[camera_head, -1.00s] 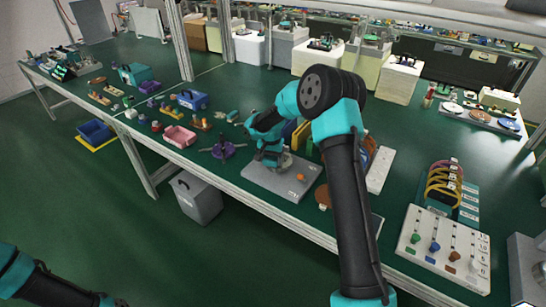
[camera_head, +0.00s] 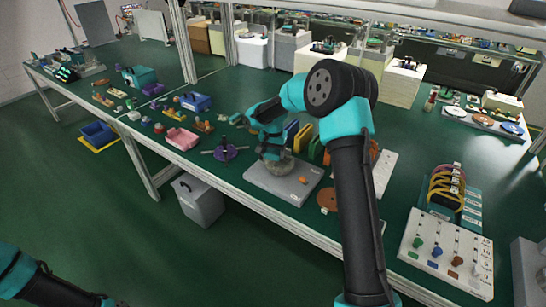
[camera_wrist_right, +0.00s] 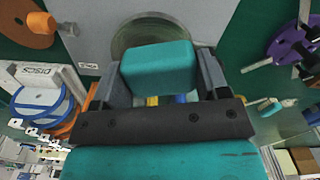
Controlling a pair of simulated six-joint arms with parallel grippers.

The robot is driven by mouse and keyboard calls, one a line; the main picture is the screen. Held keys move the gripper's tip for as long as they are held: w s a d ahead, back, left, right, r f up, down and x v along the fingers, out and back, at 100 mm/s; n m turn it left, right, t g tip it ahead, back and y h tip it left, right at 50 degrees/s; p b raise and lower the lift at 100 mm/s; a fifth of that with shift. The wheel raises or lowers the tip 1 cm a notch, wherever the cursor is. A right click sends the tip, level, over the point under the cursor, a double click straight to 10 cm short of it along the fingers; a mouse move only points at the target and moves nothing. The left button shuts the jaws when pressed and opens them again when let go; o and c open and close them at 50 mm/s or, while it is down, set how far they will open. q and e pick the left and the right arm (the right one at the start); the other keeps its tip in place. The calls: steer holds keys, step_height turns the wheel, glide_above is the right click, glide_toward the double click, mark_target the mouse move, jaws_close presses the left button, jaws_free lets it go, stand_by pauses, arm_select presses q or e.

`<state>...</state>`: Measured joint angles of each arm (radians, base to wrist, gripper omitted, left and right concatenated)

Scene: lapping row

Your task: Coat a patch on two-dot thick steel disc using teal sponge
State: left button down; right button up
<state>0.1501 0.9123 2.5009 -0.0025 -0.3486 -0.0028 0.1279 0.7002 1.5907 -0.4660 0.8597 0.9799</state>
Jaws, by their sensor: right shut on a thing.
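My right gripper (camera_wrist_right: 162,75) is shut on the teal sponge (camera_wrist_right: 160,66), a rounded block held between its two fingers in the right wrist view. Just past the sponge is a round grey steel disc (camera_wrist_right: 160,30), partly hidden by it. In the head view the disc (camera_head: 279,167) lies on a grey plate (camera_head: 281,188), below my right wrist. The sponge cannot be made out there. I cannot tell whether sponge and disc touch, and no dots on the disc can be read. Only part of my left arm shows at lower left; its gripper is out of view.
An orange knob (camera_head: 304,180) sits on the plate, with a brown disc (camera_head: 327,199) to its right. A purple spoked piece (camera_head: 225,152) stands left of the plate. Upright coloured pieces (camera_head: 302,138) stand behind it. A peg board (camera_head: 446,252) is at right.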

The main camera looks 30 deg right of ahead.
mark_target(276, 152)
steer(key=shift+r, duration=0.6)
steer(key=shift+r, duration=1.5)
steer(key=shift+f, duration=0.1)
steer(key=shift+s+d+f, duration=0.4)
steer(key=shift+s, duration=0.25)
steer(key=shift+f, duration=0.1)
